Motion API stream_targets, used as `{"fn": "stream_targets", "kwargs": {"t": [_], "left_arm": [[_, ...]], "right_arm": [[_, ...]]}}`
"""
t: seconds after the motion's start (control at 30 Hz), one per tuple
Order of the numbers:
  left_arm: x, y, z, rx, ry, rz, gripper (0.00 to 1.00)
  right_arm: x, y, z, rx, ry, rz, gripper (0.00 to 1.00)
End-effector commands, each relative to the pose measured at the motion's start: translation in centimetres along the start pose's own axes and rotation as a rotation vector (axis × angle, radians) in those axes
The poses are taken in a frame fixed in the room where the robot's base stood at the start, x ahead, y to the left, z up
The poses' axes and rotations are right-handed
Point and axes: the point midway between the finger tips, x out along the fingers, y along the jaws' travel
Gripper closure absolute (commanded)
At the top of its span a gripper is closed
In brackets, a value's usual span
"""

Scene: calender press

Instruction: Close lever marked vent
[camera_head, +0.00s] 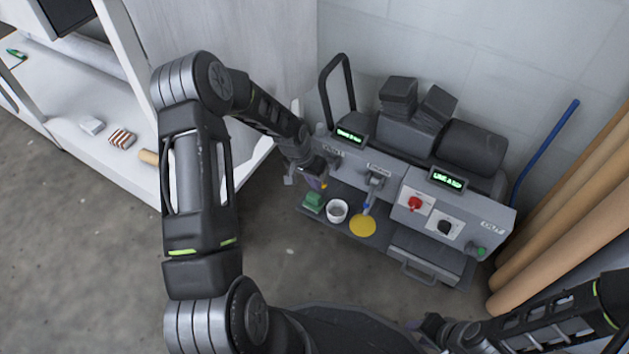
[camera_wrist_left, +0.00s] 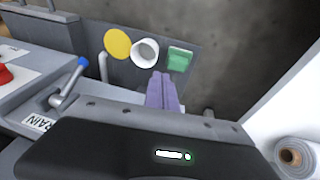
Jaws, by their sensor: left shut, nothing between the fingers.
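The grey press (camera_head: 400,180) stands against the wall. My left gripper (camera_head: 317,183) reaches down to its left end, in front of a small label (camera_head: 333,153) I cannot read clearly. In the left wrist view its purple fingers (camera_wrist_left: 168,90) are shut together with nothing between them. The vent lever is hidden or cannot be made out behind the gripper; a small orange tip (camera_head: 324,185) shows beside the fingers. The neighbouring lever marked drain (camera_head: 374,187) has a blue tip, also in the left wrist view (camera_wrist_left: 70,82). My right gripper (camera_head: 438,328) is low at the right, its fingers unclear.
A green block (camera_head: 313,201), a white cup (camera_head: 337,211) and a yellow disc (camera_head: 362,226) lie on the tray below the levers. A red knob (camera_head: 414,204) and a black knob (camera_head: 445,228) are further right. A white shelf (camera_head: 75,120) stands left.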

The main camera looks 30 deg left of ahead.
Motion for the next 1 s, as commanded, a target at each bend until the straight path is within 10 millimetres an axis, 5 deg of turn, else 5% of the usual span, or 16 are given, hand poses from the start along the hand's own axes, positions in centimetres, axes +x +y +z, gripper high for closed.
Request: {"fn": "stream_targets", "kwargs": {"t": [0.83, 1.0], "left_arm": [[-1.6, 0.2, -0.4, 0.0, 0.0, 0.0, 1.0], [-3.3, 0.6, -1.0, 0.001, 0.001, -0.001, 1.0]], "right_arm": [[-1.3, -0.3, 0.1, 0.0, -0.007, 0.0, 0.64], [-2.6, -0.8, 0.1, -0.001, -0.011, 0.0, 0.64]]}}
